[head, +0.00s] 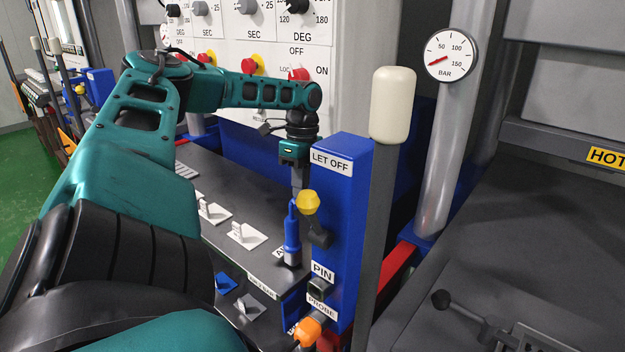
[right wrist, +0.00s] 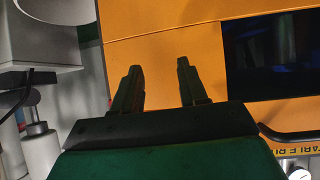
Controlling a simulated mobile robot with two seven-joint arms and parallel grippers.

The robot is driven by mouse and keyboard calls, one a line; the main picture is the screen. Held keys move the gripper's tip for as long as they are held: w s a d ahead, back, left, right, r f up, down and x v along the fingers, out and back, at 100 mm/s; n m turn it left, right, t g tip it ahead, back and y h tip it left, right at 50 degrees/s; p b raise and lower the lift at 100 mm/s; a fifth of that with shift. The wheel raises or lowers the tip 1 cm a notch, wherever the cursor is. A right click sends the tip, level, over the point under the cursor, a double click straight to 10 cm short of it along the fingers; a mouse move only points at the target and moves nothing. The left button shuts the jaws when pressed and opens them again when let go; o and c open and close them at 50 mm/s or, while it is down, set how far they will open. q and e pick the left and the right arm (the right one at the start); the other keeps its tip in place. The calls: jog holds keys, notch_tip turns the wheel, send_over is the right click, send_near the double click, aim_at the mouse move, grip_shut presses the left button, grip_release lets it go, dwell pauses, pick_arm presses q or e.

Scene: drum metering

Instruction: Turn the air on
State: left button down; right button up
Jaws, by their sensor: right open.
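My left arm reaches in from the left in the head view, and its gripper (head: 297,180) points down just above a blue handle (head: 291,235) and beside a yellow knob (head: 307,201). I cannot tell if it touches either, or how far its fingers are apart. A white label beneath the blue handle shows only an "A"; the rest is hidden. I cannot tell for sure which part is the air control. My right gripper (right wrist: 160,88) is open and empty in the right wrist view, in front of an orange surface (right wrist: 170,45).
A blue post (head: 343,210) labelled LET OFF, PIN and PROBE stands right of the left gripper. A grey lever with a cream grip (head: 393,105) rises beside it. A pressure gauge (head: 451,54) sits on a pipe. White switches (head: 246,235) lie on the dark console.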

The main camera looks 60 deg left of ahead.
pick_arm(q)
jog(key=shift+s+a+f+b, duration=0.15)
jog(key=shift+a+f+b, duration=0.45)
jog(key=shift+b, duration=0.1)
jog(key=shift+s+a+f+b, duration=0.15)
jog(key=shift+a+f+b, duration=0.2)
jog(key=shift+a+b, duration=0.2)
jog(key=shift+s+a+f+b, duration=0.15)
jog(key=shift+a+f+b, duration=0.2)
jog(key=shift+b, duration=0.2)
pick_arm(e)
jog(key=a+f, duration=0.1)
jog(key=a, duration=0.1)
jog(key=shift+w+a+f+y, duration=0.3)
jog(key=shift+w+f+y, duration=0.05)
jog(key=shift+y, duration=0.05)
pick_arm(q)
jog(key=shift+a, duration=0.15)
pick_arm(e)
jog(key=shift+w+a+r, duration=0.1)
jog(key=shift+w+r, duration=0.05)
jog(key=shift+r, duration=0.1)
pick_arm(q)
jog(key=shift+r, duration=0.15)
pick_arm(e)
jog(key=shift+f, duration=0.1)
